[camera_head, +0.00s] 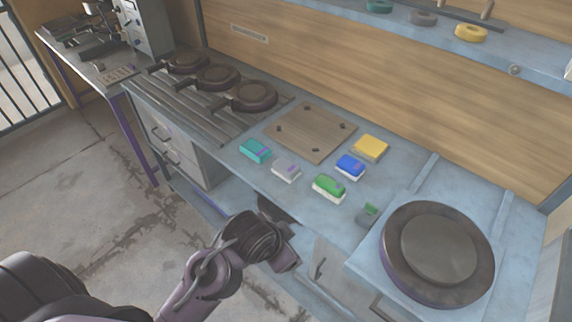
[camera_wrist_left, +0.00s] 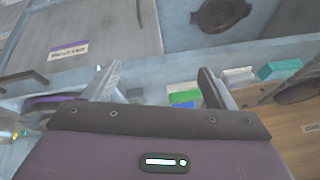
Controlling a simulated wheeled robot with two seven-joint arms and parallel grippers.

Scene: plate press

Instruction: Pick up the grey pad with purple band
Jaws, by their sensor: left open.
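The grey pad with a purple band (camera_head: 286,171) lies on the blue-grey worktop, between a teal pad (camera_head: 255,150) and a green pad (camera_head: 329,187). A pale pad beside a teal one in the left wrist view (camera_wrist_left: 238,75) looks like the same pad, just past one finger. My left arm comes in from the bottom in the head view, and its gripper (camera_head: 284,255) is below the counter's front edge, apart from the pads. In the wrist view its two fingers (camera_wrist_left: 158,84) are spread wide with nothing between them. My right gripper is not in view.
A blue pad (camera_head: 350,167) and a yellow pad (camera_head: 370,148) lie nearby. A wooden board (camera_head: 310,131) with dark knobs is behind. A round press plate (camera_head: 437,254) stands at right, several round pans at back left. Drawers are below the counter.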

